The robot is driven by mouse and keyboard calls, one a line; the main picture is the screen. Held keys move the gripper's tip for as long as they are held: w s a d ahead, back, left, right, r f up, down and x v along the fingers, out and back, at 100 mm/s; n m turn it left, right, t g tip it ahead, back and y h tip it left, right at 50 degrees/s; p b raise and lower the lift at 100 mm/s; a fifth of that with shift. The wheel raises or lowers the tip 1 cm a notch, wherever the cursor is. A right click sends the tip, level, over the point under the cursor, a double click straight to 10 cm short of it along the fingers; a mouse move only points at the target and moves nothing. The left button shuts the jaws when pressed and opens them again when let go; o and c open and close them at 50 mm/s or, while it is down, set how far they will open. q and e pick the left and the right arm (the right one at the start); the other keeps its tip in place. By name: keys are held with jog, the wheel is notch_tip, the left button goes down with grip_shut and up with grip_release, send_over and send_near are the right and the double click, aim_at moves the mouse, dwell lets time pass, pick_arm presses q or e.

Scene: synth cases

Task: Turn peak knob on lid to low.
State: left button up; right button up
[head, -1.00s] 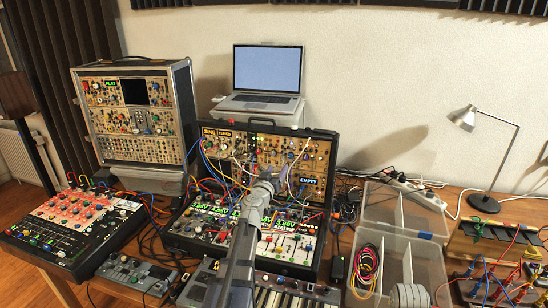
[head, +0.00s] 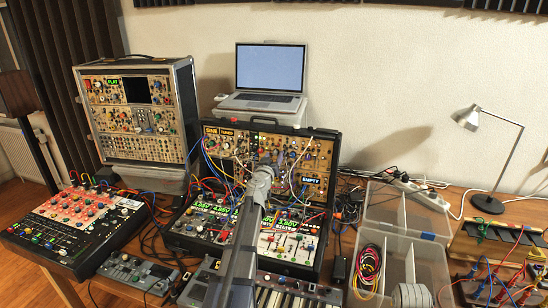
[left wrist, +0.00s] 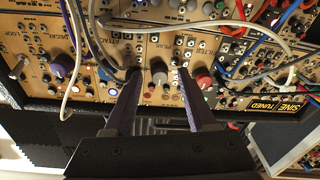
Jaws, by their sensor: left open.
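The case lid (head: 332,133) stands upright at the back of the open synth case, its tan panel crossed by patch cables. My left gripper (head: 264,158) is in front of the lid's middle. In the left wrist view the panel is upside down. There, my left gripper (left wrist: 160,78) is open at the panel, with a dark knob with a pale top (left wrist: 159,68) between its fingertips. A red knob (left wrist: 204,80) is right of the fingers and a purple knob (left wrist: 62,65) is left. My right gripper is out of view.
Patch cables (left wrist: 230,28) hang close around the fingers. A laptop (head: 268,75) stands behind the lid. A tall synth case (head: 140,115) and a red mixer (head: 75,222) are at left. Clear plastic boxes (head: 431,257) and a lamp (head: 480,160) are at right.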

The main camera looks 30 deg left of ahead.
pick_arm(q)
jog(key=shift+w, duration=0.15)
grip_shut()
dwell(0.4)
